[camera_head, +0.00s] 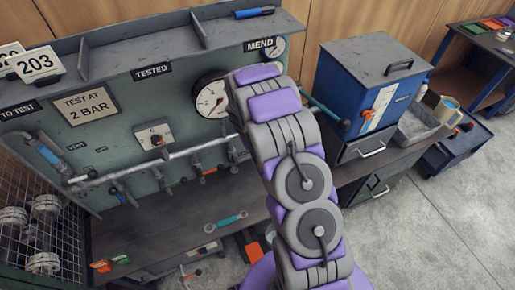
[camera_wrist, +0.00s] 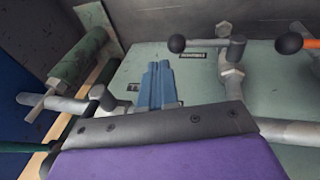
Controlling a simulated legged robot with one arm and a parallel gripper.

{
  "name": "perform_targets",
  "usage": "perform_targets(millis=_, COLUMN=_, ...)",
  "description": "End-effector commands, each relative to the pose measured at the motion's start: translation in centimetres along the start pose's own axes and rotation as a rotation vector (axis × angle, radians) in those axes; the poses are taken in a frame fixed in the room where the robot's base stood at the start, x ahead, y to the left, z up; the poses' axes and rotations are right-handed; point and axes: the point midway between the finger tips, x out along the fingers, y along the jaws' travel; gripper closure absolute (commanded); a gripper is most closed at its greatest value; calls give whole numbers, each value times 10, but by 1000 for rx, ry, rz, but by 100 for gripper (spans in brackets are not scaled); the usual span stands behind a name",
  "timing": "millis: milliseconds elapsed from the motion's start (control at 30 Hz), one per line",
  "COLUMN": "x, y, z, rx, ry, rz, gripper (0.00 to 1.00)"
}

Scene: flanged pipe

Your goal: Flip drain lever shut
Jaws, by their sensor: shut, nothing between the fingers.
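In the wrist view, my gripper (camera_wrist: 158,68) shows as two blue fingers closed together, with nothing between them, over the green panel (camera_wrist: 215,72). A grey lever with a black ball knob (camera_wrist: 177,43) lies across the panel, just beyond the fingertips and to their right, on a grey valve body (camera_wrist: 233,78). A second black-knobbed lever (camera_wrist: 290,42) with an orange part is at the right edge. I cannot read which one is the drain lever. In the body view, my arm hides the gripper.
In the body view, a pipe (camera_head: 165,158) with several valves runs along the panel below a gauge (camera_head: 211,97). A blue cabinet (camera_head: 365,90) stands at right. A wrench (camera_head: 226,221) lies on the bench. A green cylinder (camera_wrist: 82,57) is left of my fingers.

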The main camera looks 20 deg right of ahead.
Motion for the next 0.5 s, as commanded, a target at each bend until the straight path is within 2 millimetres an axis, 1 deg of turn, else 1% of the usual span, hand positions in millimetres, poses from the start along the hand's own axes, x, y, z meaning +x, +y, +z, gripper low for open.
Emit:
perform_targets(millis=33, x=-13, y=3, z=-3, rx=0, ry=6, rz=0, gripper=100)
perform_targets(millis=200, x=-44, y=8, z=-4, rx=0, ry=9, rz=-1, gripper=100)
perform_targets(millis=333, x=-61, y=13, z=-4, rx=0, ry=9, rz=0, gripper=100)
perform_targets(millis=500, x=-71, y=16, z=-2, rx=-1, ry=4, rz=0, gripper=100)
